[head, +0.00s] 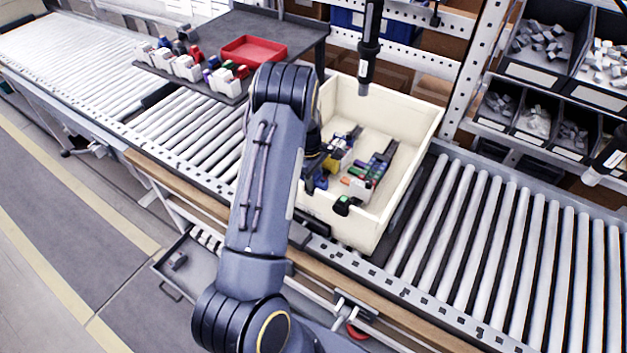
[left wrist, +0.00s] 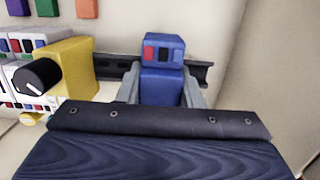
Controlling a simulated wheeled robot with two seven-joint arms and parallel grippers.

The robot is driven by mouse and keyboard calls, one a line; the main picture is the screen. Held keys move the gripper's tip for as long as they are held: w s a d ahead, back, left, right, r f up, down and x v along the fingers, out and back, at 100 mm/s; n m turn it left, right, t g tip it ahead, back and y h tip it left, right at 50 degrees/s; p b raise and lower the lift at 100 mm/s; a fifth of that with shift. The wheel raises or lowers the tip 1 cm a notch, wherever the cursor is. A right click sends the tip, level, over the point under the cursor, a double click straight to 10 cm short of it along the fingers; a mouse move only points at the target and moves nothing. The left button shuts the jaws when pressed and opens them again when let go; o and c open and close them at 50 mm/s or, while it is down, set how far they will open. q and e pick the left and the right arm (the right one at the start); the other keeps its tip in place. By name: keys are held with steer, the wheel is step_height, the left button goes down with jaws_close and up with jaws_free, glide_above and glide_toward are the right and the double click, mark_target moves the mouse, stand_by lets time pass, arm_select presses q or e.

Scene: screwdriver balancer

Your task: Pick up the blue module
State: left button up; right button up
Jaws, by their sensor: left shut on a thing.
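The blue module (left wrist: 163,86) is between the fingers of my left gripper (left wrist: 162,95) in the left wrist view. It has a red and a dark square on its raised top part. The gripper is shut on it. In the head view my left gripper (head: 312,170) reaches down into the cream bin (head: 408,190), near its left side, and my arm hides part of it. A dark rail (left wrist: 200,72) runs behind the module in the left wrist view. My right gripper is not in view.
A yellow module (left wrist: 72,68) with a black knob stands left of the blue one. More coloured modules (head: 362,188) lie in the bin. A hanging screwdriver (head: 368,50) is above the bin's back. A red tray (head: 253,51) is on the dark table. The rollers at right are clear.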

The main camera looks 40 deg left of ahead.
arm_select(q)
jaws_close()
steer(key=shift+r, duration=0.1)
steer(key=shift+w+r, duration=0.1)
steer(key=shift+r, duration=0.1)
step_height(320, 180, up, 9)
steer(key=shift+f+b, duration=0.1)
steer(key=shift+b, duration=0.7)
step_height(320, 180, up, 9)
steer(key=p, duration=0.6)
steer(key=shift+p, duration=0.4)
